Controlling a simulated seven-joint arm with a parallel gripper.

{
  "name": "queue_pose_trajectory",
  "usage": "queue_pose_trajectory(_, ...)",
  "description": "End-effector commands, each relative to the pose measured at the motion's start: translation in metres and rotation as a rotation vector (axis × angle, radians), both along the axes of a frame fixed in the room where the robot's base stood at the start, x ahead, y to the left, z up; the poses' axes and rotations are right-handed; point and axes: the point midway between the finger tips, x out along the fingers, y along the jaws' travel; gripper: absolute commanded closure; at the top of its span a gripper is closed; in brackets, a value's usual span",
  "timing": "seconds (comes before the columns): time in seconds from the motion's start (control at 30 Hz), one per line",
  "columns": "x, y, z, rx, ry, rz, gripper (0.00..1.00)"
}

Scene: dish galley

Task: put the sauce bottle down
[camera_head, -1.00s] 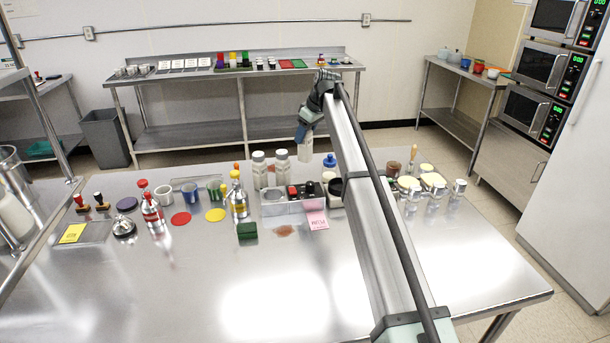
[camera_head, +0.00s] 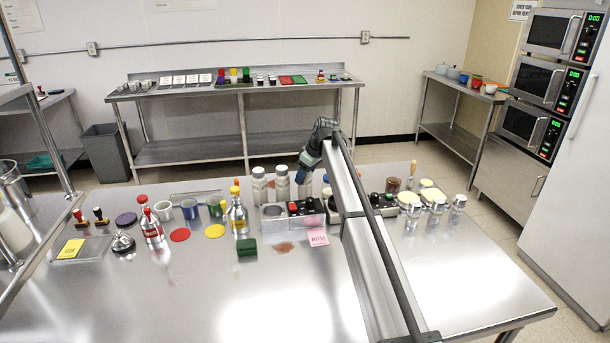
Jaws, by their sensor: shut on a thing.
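The sauce bottle (camera_head: 304,189) is a pale, whitish bottle under my gripper (camera_head: 303,174), which is shut on its top. The bottle looks upright, at the back of the steel table behind the grey bin of small items. Two similar pale bottles with grey caps, one near (camera_head: 282,184) and one farther left (camera_head: 260,186), stand just to its left. The held bottle's base is hidden behind the bin, so I cannot tell whether it touches the table. My gripper's fingers are small and partly covered by my arm.
The grey bin (camera_head: 274,225) and a pink note (camera_head: 317,237) are in front. A blue-topped item (camera_head: 326,179) is close on the right, partly behind my arm. Cream-topped jars (camera_head: 409,199) stand farther right. The table's front (camera_head: 200,300) is clear.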

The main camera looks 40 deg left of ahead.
Motion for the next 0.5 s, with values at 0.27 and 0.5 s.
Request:
queue_pose_trajectory(0.27, 0.0000, 0.0000, -0.0026, 0.000, 0.000, 0.000, 0.46)
queue_pose_trajectory(0.5, 0.0000, 0.0000, -0.0025, -0.001, 0.000, 0.000, 0.24)
